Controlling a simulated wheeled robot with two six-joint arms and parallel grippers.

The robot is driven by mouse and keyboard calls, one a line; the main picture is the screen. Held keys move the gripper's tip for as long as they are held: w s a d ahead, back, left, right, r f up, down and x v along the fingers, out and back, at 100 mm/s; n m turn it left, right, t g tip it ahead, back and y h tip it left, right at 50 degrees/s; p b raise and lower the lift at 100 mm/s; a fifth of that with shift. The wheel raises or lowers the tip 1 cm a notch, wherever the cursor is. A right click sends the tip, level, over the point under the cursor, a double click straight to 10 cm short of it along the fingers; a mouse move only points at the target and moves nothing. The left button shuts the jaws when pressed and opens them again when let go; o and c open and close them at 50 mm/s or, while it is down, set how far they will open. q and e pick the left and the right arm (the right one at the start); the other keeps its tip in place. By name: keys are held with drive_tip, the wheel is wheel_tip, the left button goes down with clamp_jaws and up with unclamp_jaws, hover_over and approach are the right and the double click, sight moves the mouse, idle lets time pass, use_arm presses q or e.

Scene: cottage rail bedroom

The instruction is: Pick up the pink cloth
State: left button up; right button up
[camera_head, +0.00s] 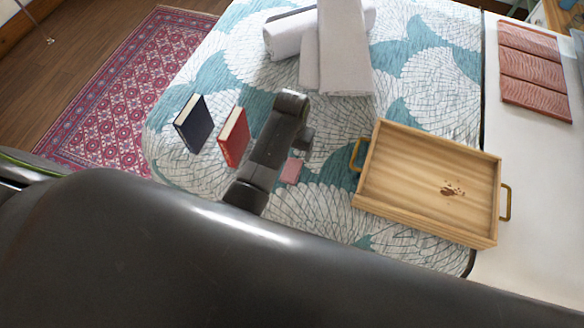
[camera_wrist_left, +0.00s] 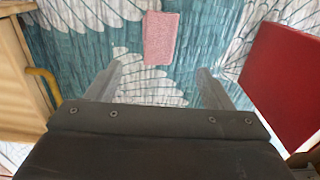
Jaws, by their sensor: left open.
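The pink cloth (camera_head: 291,171) is a small folded pink piece lying on the patterned bedspread, between the red book and the wooden tray. It also shows whole in the left wrist view (camera_wrist_left: 160,38), at the top middle. My left gripper (camera_head: 303,150) is above the bed close to the cloth. In the left wrist view its two fingers (camera_wrist_left: 158,82) are spread apart with nothing between them, and the cloth lies beyond their tips. My right gripper does not show.
A wooden tray (camera_head: 400,205) with brass handles and a brown stain is to the right. A red book (camera_head: 233,138) and a dark blue book (camera_head: 190,124) are to the left. White towels (camera_head: 345,50) lie behind. Folded salmon cloths (camera_head: 533,70) lie at the far right.

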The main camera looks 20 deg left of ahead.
use_arm(q)
hover_over(293, 166)
wheel_tip(293, 166, down, 5)
drive_tip(key=shift+s+a+r, duration=0.1)
drive_tip(key=shift+a+r, duration=0.05)
drive_tip(key=shift+f, duration=2.7)
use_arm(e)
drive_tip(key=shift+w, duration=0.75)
use_arm(q)
drive_tip(key=c, duration=1.1)
drive_tip(key=shift+o, duration=0.2)
wheel_tip(293, 166, up, 10)
drive_tip(key=shift+p, duration=0.3)
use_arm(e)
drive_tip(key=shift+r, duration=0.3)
